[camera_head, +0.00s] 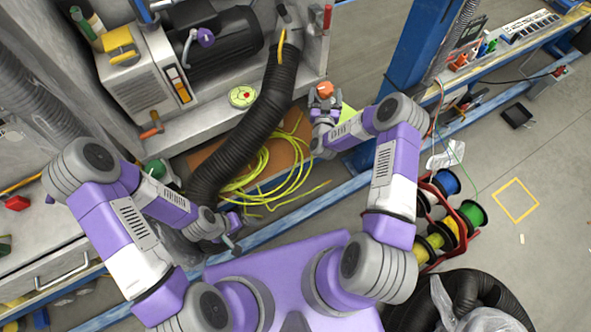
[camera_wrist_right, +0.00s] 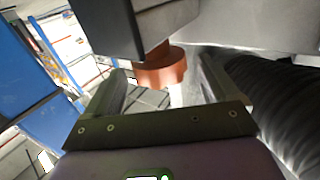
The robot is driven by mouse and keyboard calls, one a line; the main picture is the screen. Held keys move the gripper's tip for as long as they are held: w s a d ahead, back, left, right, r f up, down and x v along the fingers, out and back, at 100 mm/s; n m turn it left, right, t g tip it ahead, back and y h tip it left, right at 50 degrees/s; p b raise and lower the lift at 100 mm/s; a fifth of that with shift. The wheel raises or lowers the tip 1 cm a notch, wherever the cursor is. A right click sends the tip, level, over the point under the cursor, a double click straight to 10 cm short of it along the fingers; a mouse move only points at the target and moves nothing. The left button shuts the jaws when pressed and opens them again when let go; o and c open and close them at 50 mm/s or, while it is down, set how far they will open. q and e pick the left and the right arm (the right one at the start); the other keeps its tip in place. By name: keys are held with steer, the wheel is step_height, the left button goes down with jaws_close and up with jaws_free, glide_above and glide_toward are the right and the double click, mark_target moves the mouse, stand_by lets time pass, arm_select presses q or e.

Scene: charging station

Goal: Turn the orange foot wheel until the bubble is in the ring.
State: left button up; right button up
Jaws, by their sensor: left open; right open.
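The orange foot wheel (camera_head: 325,89) is under the right front corner of the grey machine base. In the right wrist view the wheel (camera_wrist_right: 162,70) hangs on a short stem below a dark block, with a pale rod under it. My right gripper (camera_head: 324,103) is open at the wheel. In the wrist view its two fingers (camera_wrist_right: 165,85) stand on either side of the wheel; I cannot tell whether they touch it. The round green level (camera_head: 242,96) lies on the base ledge; its bubble is too small to place against the ring. My left gripper (camera_head: 229,235) is open and empty, low in front of the base.
A black corrugated hose (camera_head: 245,135) runs down across the ledge, left of my right gripper. Yellow cable (camera_head: 268,180) lies coiled below. A blue post (camera_head: 418,50) and a blue floor beam (camera_head: 290,209) stand near my right arm. Another orange part (camera_head: 151,131) shows at left.

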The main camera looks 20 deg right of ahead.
mark_target(323, 95)
steer(key=v, duration=0.1)
steer(key=p+v, duration=0.1)
steer(key=v, duration=0.3)
steer(key=shift+a+r+p, duration=0.2)
steer(key=shift+a+p, duration=0.1)
steer(key=s+a+f+n+g+y+p, duration=0.1)
steer(key=s+a+f+g+y+p, duration=0.1)
steer(key=s+a+g+y+p, duration=0.5)
steer(key=shift+s+a+f+n+g+y+p, duration=0.35)
steer(key=shift+s+a+g+y, duration=1.55)
steer(key=shift+s+a, duration=3.25)
steer(key=shift+s+d+g+h, duration=0.6)
steer(key=shift+s+d, duration=0.4)
steer(key=shift+d, duration=0.05)
